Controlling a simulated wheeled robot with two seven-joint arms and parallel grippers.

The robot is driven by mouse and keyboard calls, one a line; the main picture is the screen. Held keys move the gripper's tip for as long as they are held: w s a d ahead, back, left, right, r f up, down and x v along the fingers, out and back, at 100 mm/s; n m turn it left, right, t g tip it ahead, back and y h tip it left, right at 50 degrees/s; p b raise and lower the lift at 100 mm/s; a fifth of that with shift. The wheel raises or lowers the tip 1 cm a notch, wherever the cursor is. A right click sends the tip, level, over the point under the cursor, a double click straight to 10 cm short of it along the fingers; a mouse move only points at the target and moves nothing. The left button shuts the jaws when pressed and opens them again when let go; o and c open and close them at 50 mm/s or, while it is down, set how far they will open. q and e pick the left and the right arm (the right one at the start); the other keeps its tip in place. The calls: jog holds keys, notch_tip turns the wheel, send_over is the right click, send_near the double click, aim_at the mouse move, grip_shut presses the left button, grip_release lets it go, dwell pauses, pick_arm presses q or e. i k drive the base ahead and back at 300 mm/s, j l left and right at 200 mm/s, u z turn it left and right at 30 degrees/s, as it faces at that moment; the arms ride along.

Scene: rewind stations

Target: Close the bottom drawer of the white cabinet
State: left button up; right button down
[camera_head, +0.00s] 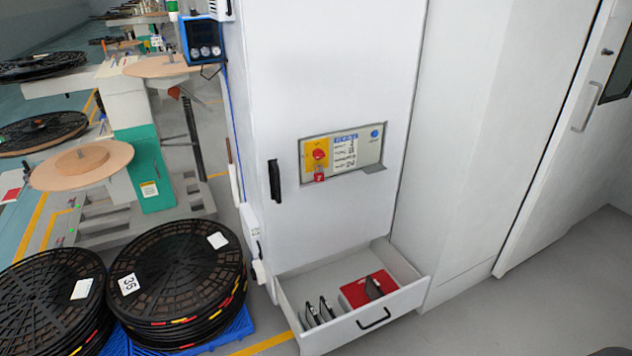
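The white cabinet (330,80) stands upright in the middle of the view, with a black door handle (275,181) and a control panel on its front. Its bottom drawer (350,332) is pulled out near the floor. The drawer has a dark handle (373,318) on its front. Inside lie a red box (357,291) with a dark item on it and several thin dark-and-silver items (318,311) at the left. Neither of my grippers is in view.
Stacks of black reels (178,270) on a blue pallet (238,329) stand left of the drawer. Rewind stations with wooden discs (82,164) are at the far left. A white door (570,130) is at the right. Grey floor (510,315) is clear right of the drawer.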

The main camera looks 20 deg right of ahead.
aim_at(341, 276)
jog(key=z, duration=1.2)
